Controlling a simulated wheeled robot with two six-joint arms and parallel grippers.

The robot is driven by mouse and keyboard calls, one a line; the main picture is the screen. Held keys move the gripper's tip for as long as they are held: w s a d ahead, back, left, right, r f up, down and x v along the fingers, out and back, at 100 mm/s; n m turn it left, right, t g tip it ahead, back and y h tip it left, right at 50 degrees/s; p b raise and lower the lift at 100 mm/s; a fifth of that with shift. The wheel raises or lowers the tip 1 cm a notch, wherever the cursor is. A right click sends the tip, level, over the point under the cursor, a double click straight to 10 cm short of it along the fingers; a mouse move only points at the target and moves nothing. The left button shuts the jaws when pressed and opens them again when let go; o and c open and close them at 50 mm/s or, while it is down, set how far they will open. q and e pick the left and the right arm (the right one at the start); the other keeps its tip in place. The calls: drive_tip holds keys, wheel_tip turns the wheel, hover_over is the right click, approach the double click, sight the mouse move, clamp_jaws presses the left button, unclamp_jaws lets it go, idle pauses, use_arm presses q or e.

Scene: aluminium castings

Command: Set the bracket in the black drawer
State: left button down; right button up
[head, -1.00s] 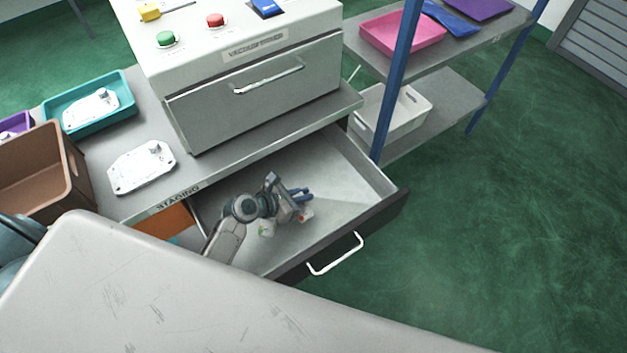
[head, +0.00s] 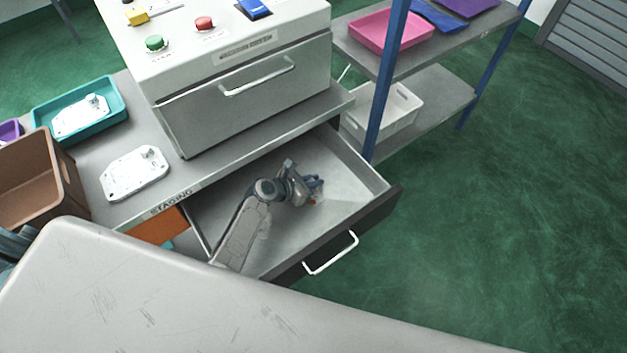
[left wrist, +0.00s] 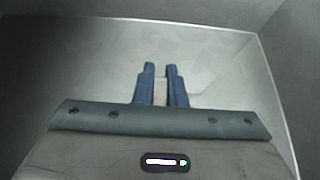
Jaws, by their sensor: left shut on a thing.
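The black drawer (head: 378,218) stands pulled out below the staging counter, its grey inside open to view. My left arm reaches into it from the front left. My left gripper (head: 314,186) is inside the drawer's outline, toward its right half. In the left wrist view, its blue fingers (left wrist: 160,88) are shut on a small pale piece (left wrist: 160,93), which I take to be the bracket. The gripper hides most of it, so its shape and whether it touches the drawer floor cannot be told. My right gripper is not in view.
White castings lie on the counter (head: 135,173) and in a teal tray (head: 117,117). A brown bin (head: 62,190) stands at left. A grey machine with a closed drawer (head: 245,105) rises behind. A blue shelf post (head: 385,85) stands near the drawer's back right. The drawer floor around my gripper looks clear.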

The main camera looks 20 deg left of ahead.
use_arm(q)
drive_tip(key=shift+f, duration=0.2)
drive_tip(key=c, duration=1.5)
unclamp_jaws()
drive_tip(key=shift+r, duration=0.15)
drive_tip(key=shift+s+a+r, duration=0.15)
drive_tip(key=v, duration=1)
drive_tip(key=shift+s+a+r, duration=0.1)
drive_tip(key=shift+s+a, duration=0.1)
drive_tip(key=shift+s, duration=0.05)
drive_tip(key=shift+s+a+r, duration=0.2)
drive_tip(key=shift+s+r, duration=0.1)
